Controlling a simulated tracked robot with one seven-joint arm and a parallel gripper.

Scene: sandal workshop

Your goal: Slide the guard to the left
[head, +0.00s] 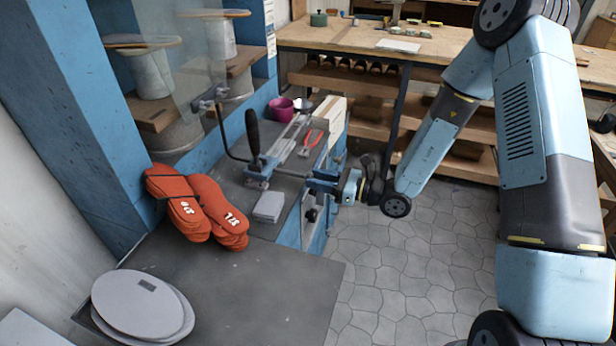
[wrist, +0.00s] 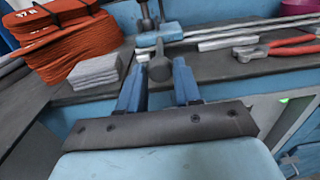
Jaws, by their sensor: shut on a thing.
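A clear upright pane (head: 200,72), which looks like the guard, stands at the machine on the blue bench in the head view. A grey round-ended knob (wrist: 160,68) sticks out from the machine toward me in the wrist view. My gripper (head: 312,183) is at the right side of the machine in the head view. In the wrist view my gripper (wrist: 159,72) has a blue finger on each side of the knob and is shut on it. Whether the knob is joined to the pane cannot be told, and the head view hides the grip.
Orange sandal soles (head: 205,205) and a grey stack (head: 268,206) lie left of my gripper. Red pliers (head: 311,143) and a magenta cup (head: 281,109) lie behind. A black-handled lever (head: 252,132) rises above the machine. The tiled floor (head: 400,270) is clear.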

